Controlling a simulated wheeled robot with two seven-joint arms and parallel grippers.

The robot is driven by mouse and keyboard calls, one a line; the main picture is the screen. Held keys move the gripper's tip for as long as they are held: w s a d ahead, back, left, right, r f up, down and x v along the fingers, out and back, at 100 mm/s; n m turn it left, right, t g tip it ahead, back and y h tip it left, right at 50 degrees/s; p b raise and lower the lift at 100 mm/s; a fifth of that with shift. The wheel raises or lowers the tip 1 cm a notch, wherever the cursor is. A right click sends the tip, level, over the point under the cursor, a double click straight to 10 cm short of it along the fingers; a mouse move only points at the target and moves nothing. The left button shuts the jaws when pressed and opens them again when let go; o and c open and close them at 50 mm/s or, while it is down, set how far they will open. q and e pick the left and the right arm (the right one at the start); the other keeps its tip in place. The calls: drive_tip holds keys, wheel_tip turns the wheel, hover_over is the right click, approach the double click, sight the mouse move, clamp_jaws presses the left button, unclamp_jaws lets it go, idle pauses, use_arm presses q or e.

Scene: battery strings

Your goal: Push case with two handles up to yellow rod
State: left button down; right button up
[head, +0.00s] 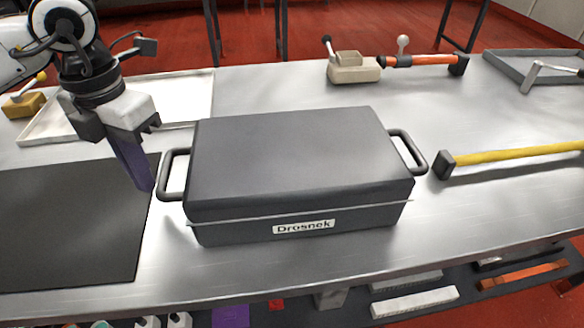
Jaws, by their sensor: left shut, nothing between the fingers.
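The dark grey case (290,160) labelled "Drosnek" lies closed on the metal table, with one handle on its left end (172,174) and one on its right end (409,150). The yellow rod (515,154) lies to the right, its black end block (441,165) close to the case's right handle with a small gap. My left gripper (146,184) points down just left of the left handle, its purple fingers shut and empty. I cannot tell whether the fingertips touch the handle. My right gripper is not in view.
A black mat (70,225) lies at the left, and a white tray (185,88) behind my left gripper. A beige block with a lever (353,68) and an orange rod (425,60) lie at the back. A grey tray (520,68) stands at the back right. The table's front edge is close to the case.

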sight(162, 171)
use_arm(q)
drive_tip(key=shift+d, duration=0.25)
idle(0.4)
drive_tip(key=shift+w+d, duration=0.2)
drive_tip(key=shift+d, duration=0.65)
drive_tip(key=shift+w+d, duration=0.1)
drive_tip(key=shift+d, duration=0.6)
drive_tip(key=shift+w+d, duration=0.15)
drive_tip(key=shift+d, duration=0.45)
drive_tip(key=shift+w+d, duration=0.15)
drive_tip(key=shift+d, duration=0.65)
drive_tip(key=shift+w+d+p, duration=0.15)
drive_tip(key=shift+d+p, duration=0.05)
drive_tip(key=shift+d, duration=0.45)
drive_tip(key=shift+w+d+p, duration=0.15)
drive_tip(key=shift+d, duration=0.65)
